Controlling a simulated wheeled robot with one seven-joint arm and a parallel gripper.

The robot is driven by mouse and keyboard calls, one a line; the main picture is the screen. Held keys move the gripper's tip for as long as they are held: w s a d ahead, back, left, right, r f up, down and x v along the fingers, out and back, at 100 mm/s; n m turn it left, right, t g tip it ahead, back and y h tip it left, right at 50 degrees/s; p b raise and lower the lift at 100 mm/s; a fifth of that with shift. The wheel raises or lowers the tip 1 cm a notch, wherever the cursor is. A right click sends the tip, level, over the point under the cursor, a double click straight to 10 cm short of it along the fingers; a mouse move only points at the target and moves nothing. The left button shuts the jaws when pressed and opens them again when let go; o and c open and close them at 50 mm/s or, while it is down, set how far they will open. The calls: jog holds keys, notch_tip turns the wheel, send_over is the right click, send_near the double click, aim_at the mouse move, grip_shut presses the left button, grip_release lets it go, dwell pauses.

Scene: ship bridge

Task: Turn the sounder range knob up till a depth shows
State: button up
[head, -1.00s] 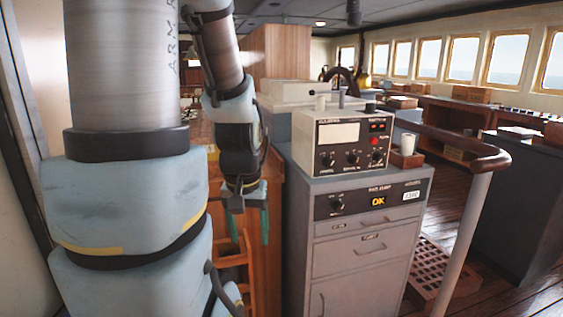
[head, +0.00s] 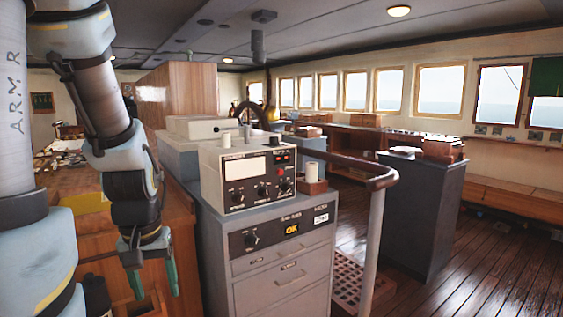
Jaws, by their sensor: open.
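A cream instrument box (head: 247,177) with a blank white display (head: 245,168), a red button and several black knobs (head: 263,191) stands on a grey drawer cabinet (head: 285,268). The lettering is too small to tell which box or knob is the sounder range. The cabinet's black top panel has one black knob (head: 251,239), a yellow "OK" display (head: 291,229) and a small white readout (head: 321,219). My gripper (head: 153,284) points down with two green fingers apart, empty, left of the cabinet and below the knobs. It touches no knob.
A cup (head: 311,172) sits right of the box. A curved handrail (head: 376,180) on a pale post stands close to the cabinet's right. A wooden desk (head: 75,175) lies behind my arm. Open plank floor (head: 470,255) spreads to the right.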

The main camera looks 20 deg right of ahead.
dwell(0.3)
jog(key=n+t+y+b, duration=0.6)
jog(key=n+t+b, duration=0.15)
jog(key=t, duration=0.75)
send_near(267, 194)
jog(key=shift+m, duration=0.35)
jog(key=p+x, duration=0.1)
jog(key=x, duration=0.7)
jog(key=shift+w+a+p, duration=0.1)
jog(key=shift+w+p, duration=0.15)
jog(key=shift+p, duration=0.15)
grip_shut()
